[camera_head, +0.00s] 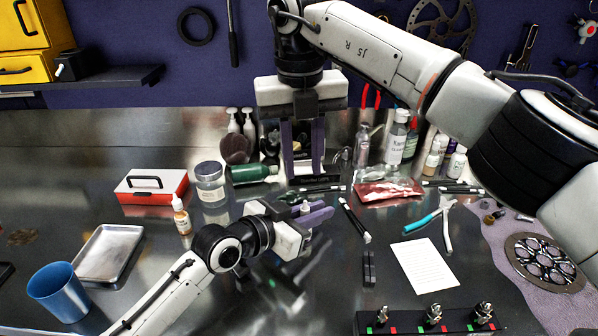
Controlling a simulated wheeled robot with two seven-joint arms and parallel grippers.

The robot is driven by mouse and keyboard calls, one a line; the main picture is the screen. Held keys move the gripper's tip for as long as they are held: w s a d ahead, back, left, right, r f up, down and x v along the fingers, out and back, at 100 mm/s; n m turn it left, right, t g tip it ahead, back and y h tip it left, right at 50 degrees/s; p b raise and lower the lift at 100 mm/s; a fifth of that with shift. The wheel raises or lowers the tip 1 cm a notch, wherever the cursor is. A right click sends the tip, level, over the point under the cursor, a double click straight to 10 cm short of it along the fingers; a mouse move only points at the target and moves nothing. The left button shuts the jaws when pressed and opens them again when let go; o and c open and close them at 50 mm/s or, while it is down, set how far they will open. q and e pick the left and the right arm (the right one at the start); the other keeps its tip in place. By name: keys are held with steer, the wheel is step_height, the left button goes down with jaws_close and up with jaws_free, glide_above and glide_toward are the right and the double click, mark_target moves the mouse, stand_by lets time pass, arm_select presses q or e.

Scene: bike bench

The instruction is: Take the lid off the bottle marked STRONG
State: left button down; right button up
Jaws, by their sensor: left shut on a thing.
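My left gripper (318,214) is low over the middle of the bench, its purple fingers pointing right. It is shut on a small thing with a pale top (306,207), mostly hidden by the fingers. I cannot tell whether this is the bottle marked STRONG; no label on it is readable. My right gripper (302,178) hangs above and behind the left one, pointing down. Its purple fingers stand apart with nothing visible between them. A brown dropper bottle (181,218) stands at the left; the word on its label is too small to read.
A glass jar (210,186), a lying green bottle (250,174) and a red and white box (152,187) are left of the grippers. A tall white bottle (396,140), pliers (432,222) and a paper sheet (424,266) are right. A tray (108,252) and blue cup (60,291) stand at left.

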mark_target(305, 201)
steer(key=s+a+r+m+t, duration=0.1)
steer(key=s+r+m+t, duration=0.2)
steer(key=m, duration=0.4)
steer(key=shift+g+h, duration=0.3)
steer(key=shift+h, duration=0.1)
steer(key=x, duration=1.1)
steer(key=shift+d+f, duration=0.1)
steer(key=shift+f, duration=0.05)
jaws_close()
steer(key=shift+n, duration=0.3)
